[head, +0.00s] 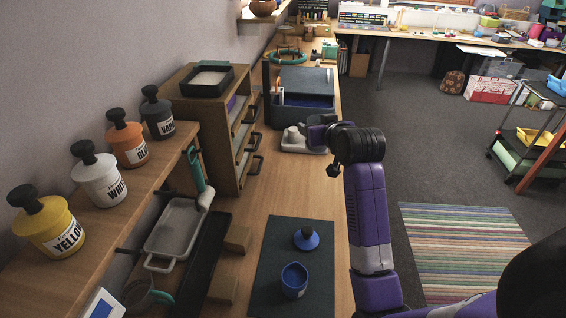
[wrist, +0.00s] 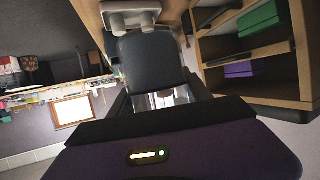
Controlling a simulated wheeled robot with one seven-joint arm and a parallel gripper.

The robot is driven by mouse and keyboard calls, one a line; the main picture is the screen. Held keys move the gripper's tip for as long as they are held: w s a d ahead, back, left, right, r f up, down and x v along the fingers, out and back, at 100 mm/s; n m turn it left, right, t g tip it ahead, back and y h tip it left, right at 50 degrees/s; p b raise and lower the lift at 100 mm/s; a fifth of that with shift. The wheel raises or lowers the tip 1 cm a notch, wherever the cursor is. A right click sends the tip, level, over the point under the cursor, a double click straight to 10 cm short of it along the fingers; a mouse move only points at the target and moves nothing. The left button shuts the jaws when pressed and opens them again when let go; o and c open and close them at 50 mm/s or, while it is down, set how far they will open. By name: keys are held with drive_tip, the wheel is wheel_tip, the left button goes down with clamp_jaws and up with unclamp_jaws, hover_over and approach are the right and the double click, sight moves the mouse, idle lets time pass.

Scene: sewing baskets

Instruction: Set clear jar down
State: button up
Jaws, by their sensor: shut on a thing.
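In the head view my gripper (head: 318,134) is at the right edge of a pale tray (head: 316,150), over the long wooden counter. The jar is not clearly visible there, and I cannot tell whether it touches a surface.
A small white object (head: 291,134) is at the tray's left part. A dark box (head: 311,78) stands behind, and a wooden drawer unit (head: 218,130) is to the left. A dark mat (head: 269,258) with a blue jar (head: 294,281) and blue stopper (head: 306,239) lies nearer.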

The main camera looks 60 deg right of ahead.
drive_tip(key=shift+w+f, duration=0.2)
drive_tip(key=shift+w, duration=0.1)
wheel_tip(320, 180, down, 20)
drive_tip(key=shift+w+r+b, duration=0.1)
drive_tip(key=shift+r+b, duration=0.15)
drive_tip(key=shift+b, duration=0.4)
drive_tip(key=shift+f, duration=0.1)
drive_tip(key=o, duration=1.6)
drive_tip(key=shift+r, duration=0.2)
drive_tip(key=v, duration=1.2)
drive_tip(key=shift+f, duration=0.2)
